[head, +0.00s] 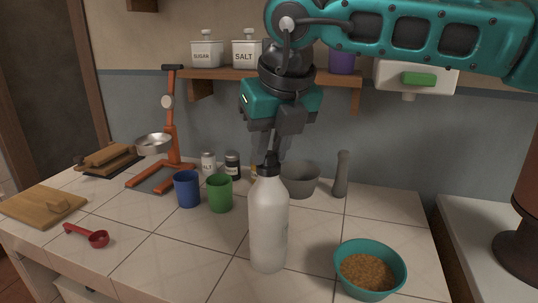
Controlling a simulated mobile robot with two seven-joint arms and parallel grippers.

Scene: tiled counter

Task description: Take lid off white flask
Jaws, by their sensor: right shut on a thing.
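The white flask (268,228) stands upright on the tiled counter, near the middle of the head view. Its dark lid (268,165) is at the top of the flask, in line with its neck. My right arm comes in from the upper right, and my right gripper (270,150) points down over the flask. The gripper is shut on the lid. I cannot tell whether the lid is still seated on the neck or turned loose. My left gripper is not in view.
A teal bowl of grain (370,268) stands right of the flask. A green cup (219,193) and blue cup (187,189) stand left, with a grey mortar (300,180) behind. A shelf (225,73) with jars hangs behind the gripper. The front left counter is mostly clear.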

